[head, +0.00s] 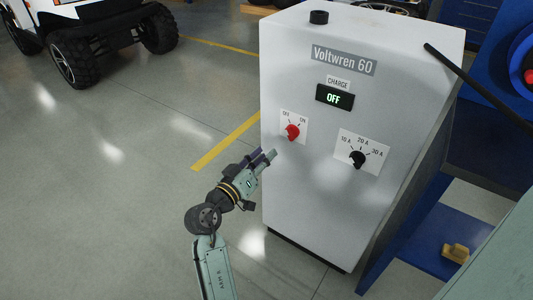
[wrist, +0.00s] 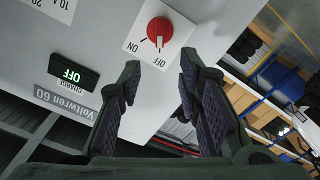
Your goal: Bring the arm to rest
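My arm reaches up from the bottom of the head view, and my gripper (head: 266,156) is just in front of the left part of the white Voltwren 60 charger (head: 305,205). In the wrist view the two dark fingers of my gripper (wrist: 160,70) are spread, with nothing between them. The red OFF/ON knob (head: 292,132) is just beyond the fingertips, apart from them as far as I can see. It also shows in the wrist view (wrist: 159,31), with its white mark toward OFF. The charge display (head: 334,98) reads OFF.
The black current knob (head: 357,159) is right of the red one. A black rod (head: 475,85) leans past the charger's top right. A wheeled vehicle (head: 85,35) is at upper left. The floor left is clear.

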